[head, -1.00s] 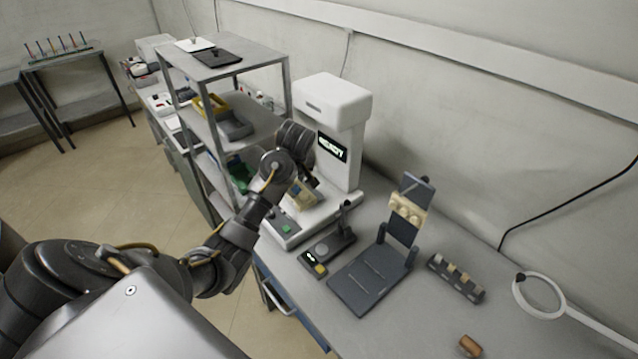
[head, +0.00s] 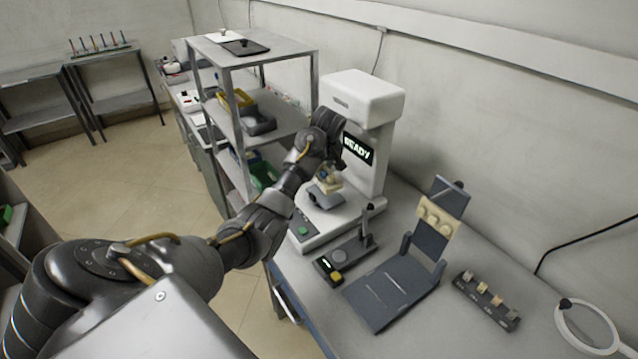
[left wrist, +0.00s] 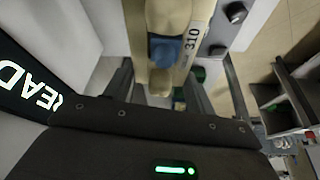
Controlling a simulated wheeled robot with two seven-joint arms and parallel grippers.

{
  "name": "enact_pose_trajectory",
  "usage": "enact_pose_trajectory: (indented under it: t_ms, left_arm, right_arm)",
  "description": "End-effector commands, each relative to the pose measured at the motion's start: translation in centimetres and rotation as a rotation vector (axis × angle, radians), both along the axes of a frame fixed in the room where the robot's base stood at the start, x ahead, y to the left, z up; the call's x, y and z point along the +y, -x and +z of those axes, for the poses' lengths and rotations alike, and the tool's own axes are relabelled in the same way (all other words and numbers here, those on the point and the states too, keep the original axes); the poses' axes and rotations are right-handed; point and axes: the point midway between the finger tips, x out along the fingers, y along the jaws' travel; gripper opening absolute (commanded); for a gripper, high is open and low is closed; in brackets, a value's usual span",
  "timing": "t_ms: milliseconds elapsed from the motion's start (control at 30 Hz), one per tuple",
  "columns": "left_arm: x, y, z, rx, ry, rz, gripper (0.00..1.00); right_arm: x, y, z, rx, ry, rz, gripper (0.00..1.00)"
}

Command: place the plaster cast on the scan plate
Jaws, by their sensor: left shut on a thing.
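My left gripper (head: 329,172) is shut on a cream plaster cast (head: 329,184), in front of the white scanner (head: 362,105) with the lit READY screen. In the left wrist view the cast (left wrist: 168,14) sits between the fingers, with a blue part and a label reading 310. A small grey plate (head: 326,198), which looks like the scan plate, is just below the cast over the scanner's base. I cannot tell whether cast and plate touch. My right gripper is out of view.
A dark hinged stand (head: 392,285) holds another cream piece (head: 440,218). A control box with a yellow button (head: 337,276), a small block rack (head: 486,298) and a ring magnifier (head: 588,327) share the bench. A metal shelf (head: 262,55) stands close left of the scanner.

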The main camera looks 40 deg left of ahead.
Motion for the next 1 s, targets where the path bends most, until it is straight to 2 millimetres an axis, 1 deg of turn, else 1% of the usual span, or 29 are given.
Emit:
enact_pose_trajectory:
  t_ms: [33,67,233,367,567,667,700,800,900,1000]
  left_arm:
    - [0.5,-0.5,-0.8,0.007,0.001,0.002,0.19]
    - [0.7,-0.8,-1.4,0.007,0.001,0.002,0.19]
    - [1.9,-2.4,-3.7,0.003,0.000,0.001,0.18]
    - [2.2,-2.8,-4.5,0.003,-0.001,0.001,0.18]
    - [2.4,-3.0,-4.8,0.002,0.000,0.001,0.18]
    - [2.8,-3.4,-5.5,0.004,0.000,0.002,0.18]
    - [2.7,-3.3,-6.4,0.006,0.000,0.001,0.18]
    - [2.7,-3.3,-7.7,0.004,0.000,0.001,0.18]
    - [2.7,-3.3,-8.4,0.003,0.000,0.002,0.18]
    - [2.7,-3.4,-8.5,0.001,-0.001,0.002,0.18]
  right_arm:
    - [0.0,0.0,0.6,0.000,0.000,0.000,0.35]
    - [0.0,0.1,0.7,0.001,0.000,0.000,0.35]
    - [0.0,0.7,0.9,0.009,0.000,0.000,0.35]
    - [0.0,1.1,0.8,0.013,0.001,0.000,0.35]
    - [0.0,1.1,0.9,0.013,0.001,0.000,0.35]
    - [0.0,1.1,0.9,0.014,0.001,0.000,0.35]
    - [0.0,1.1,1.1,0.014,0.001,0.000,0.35]
    - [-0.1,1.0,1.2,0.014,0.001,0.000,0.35]
    - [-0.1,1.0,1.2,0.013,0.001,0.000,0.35]
    - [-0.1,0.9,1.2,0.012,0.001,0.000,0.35]
